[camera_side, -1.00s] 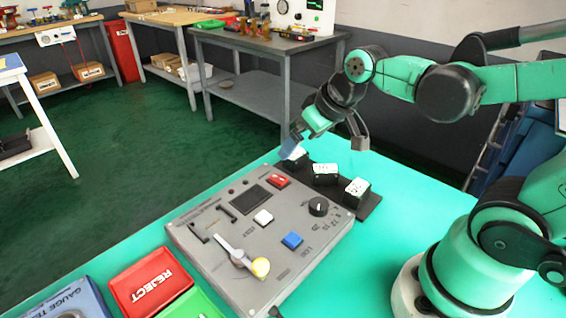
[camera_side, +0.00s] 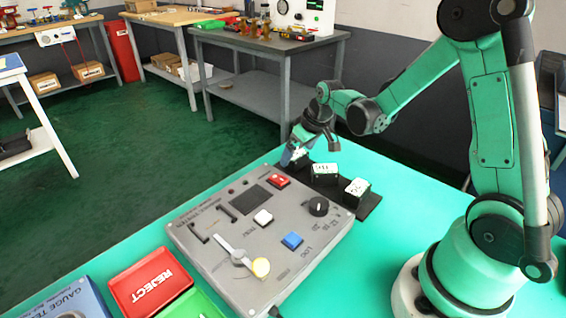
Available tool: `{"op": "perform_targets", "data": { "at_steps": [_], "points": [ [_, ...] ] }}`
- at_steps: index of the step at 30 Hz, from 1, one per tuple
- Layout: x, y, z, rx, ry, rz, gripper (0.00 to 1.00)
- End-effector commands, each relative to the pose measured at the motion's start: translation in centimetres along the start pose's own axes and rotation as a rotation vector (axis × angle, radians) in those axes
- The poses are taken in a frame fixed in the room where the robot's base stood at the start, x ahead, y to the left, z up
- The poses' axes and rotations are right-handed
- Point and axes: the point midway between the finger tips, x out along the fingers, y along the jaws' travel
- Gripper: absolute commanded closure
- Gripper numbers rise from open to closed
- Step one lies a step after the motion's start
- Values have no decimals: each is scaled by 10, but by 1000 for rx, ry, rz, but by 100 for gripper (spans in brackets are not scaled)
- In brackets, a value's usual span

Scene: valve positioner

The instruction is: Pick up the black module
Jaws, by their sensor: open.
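Several black modules with white tops stand in a row on a dark strip behind the grey control panel (camera_side: 262,240). The right module (camera_side: 357,192) and the middle module (camera_side: 325,172) are in plain view. The left module (camera_side: 301,164) is partly hidden behind my gripper. My gripper (camera_side: 293,158) is open and points down at the left module, at or just above its top. I cannot tell whether the fingers touch it.
A red REJECT tray (camera_side: 150,283) lies at the front left.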

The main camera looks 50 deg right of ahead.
Motion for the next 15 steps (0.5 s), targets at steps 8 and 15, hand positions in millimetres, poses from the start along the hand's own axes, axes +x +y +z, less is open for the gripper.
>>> {"op": "perform_targets", "data": {
  "at_steps": [8,15],
  "points": [
    [16,0,0,0,1,0,0],
    [16,0,0,1,1,0,0]
  ]
}}
